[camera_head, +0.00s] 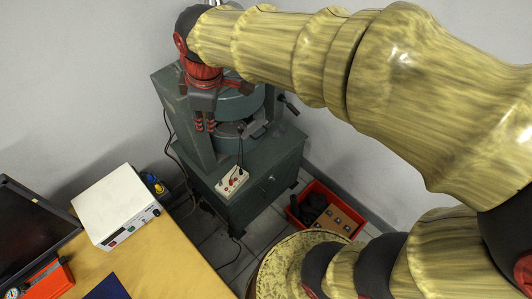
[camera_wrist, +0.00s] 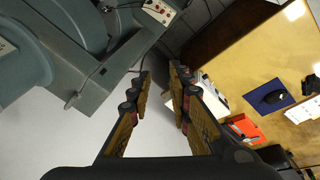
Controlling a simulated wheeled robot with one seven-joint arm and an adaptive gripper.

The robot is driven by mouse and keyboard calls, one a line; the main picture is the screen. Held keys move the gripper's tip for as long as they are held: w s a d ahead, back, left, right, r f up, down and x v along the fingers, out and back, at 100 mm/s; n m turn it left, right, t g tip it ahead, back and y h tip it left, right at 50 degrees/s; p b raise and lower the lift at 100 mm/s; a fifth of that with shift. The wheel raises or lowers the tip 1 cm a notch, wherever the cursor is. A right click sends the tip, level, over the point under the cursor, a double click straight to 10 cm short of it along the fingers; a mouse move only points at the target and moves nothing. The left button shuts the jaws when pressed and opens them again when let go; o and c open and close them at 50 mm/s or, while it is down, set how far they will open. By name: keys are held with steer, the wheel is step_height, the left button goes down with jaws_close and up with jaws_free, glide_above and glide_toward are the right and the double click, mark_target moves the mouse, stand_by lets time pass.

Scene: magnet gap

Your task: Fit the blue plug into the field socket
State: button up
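A small blue piece (camera_head: 158,188), which looks like the blue plug, sits beside a yellow one at the right side of the white supply box, near the bench's back edge. It is too small to tell its pose. A white terminal panel (camera_head: 231,182) with red fittings is on the green magnet's cabinet; it also shows at the top of the wrist view (camera_wrist: 160,10). I cannot make out which socket is the field socket. My gripper (camera_head: 205,122) is above and in front of the magnet, apart from the plug. In the wrist view its fingers (camera_wrist: 162,76) are parted and empty.
The green magnet (camera_head: 240,105) stands on a cabinet (camera_head: 265,170). The white supply box (camera_head: 117,205) rests on the wooden bench (camera_head: 175,270), near a dark monitor (camera_head: 30,235). A red crate (camera_head: 325,205) is on the floor. Dark cables hang between bench and cabinet.

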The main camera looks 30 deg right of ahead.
steer(key=s+d+m+t, duration=0.1)
steer(key=s+d+m, duration=0.2)
steer(key=s+m, duration=0.3)
steer(key=s+d+f+m+t, duration=0.1)
steer(key=s+d+m, duration=0.3)
steer(key=s, duration=0.6)
steer(key=shift+d+m+h, duration=0.2)
steer(key=shift+m+h, duration=0.1)
steer(key=shift+m, duration=0.6)
steer(key=shift+a, duration=0.1)
